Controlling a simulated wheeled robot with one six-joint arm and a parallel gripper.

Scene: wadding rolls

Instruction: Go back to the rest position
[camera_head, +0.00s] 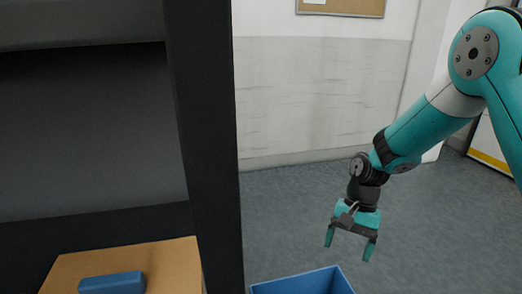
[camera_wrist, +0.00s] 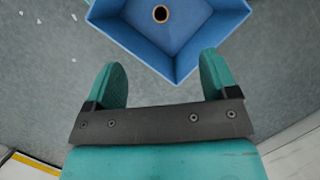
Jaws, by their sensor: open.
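My gripper (camera_head: 347,246) hangs from the teal arm, pointing down, at the right of the head view. Its two teal fingers are spread apart with nothing between them. In the wrist view my gripper (camera_wrist: 163,82) is also open and empty. A blue box (camera_head: 305,283) stands below and a little left of my gripper in the head view, cut off by the bottom edge. The same blue box (camera_wrist: 205,57) shows beyond the fingertips in the wrist view. A small round object with a dark centre (camera_wrist: 160,14) lies inside it.
A dark shelf frame (camera_head: 205,140) stands at the left. A brown board or box (camera_head: 170,262) at its foot carries a blue object (camera_head: 112,283). A pale wall (camera_head: 320,100) with a cork board (camera_head: 340,8) is behind.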

